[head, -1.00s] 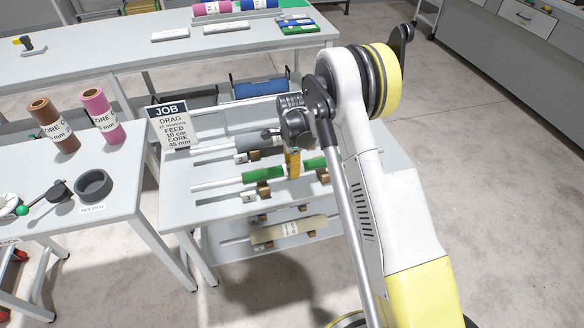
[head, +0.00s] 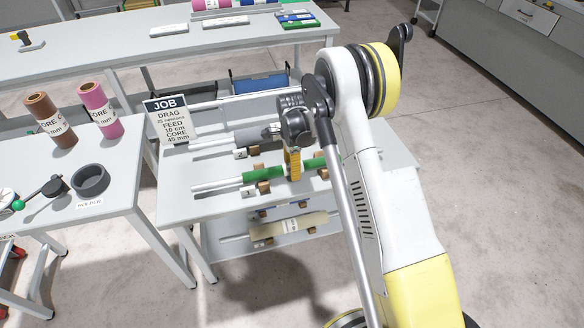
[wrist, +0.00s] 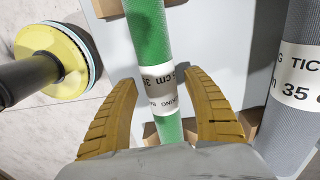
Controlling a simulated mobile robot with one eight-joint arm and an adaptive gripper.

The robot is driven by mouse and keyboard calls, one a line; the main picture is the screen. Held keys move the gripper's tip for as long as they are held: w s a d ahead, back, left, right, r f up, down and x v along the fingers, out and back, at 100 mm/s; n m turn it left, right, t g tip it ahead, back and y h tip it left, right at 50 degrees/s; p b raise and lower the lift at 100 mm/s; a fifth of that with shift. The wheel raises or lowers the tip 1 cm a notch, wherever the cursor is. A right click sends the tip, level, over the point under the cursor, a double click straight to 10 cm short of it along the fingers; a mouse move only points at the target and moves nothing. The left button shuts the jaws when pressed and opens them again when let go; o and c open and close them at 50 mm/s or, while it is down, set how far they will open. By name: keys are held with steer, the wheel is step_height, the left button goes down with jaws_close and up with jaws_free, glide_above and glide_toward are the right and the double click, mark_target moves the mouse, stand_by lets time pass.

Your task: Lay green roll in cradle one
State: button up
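The green roll (head: 258,175) lies lengthwise above the near cradle on the grey bench, its bare core pointing left. Wooden cradle blocks (head: 263,187) show close against it, and the roll appears to rest at them, though contact is not clear. In the wrist view the roll (wrist: 150,35) carries a white printed label and passes between the two yellow fingers of my gripper (wrist: 160,80). The fingers are spread with gaps on both sides of the roll. My gripper also shows from above in the head view (head: 293,165).
A grey roll (head: 247,138) lies in the cradle behind, tagged 2; it is close on the right in the wrist view (wrist: 302,70). A cream roll (head: 290,228) lies on the lower shelf. A JOB board (head: 171,121) stands at the bench's back left.

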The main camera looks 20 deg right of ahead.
step_height(320, 180, up, 12)
steer(key=shift+w, duration=0.3)
stand_by(0.3)
stand_by(0.4)
steer(key=s+r+n+t, duration=0.2)
steer(key=s+r+n, duration=0.2)
steer(key=s+r, duration=0.4)
steer(key=s+r+n+t, duration=0.2)
steer(key=s+r+n, duration=0.35)
steer(key=r, duration=0.45)
steer(key=s+n+t, duration=0.3)
steer(key=s+n, duration=0.5)
steer(key=s, duration=0.9)
steer(key=shift+r+t, duration=0.2)
steer(key=shift+t, duration=0.2)
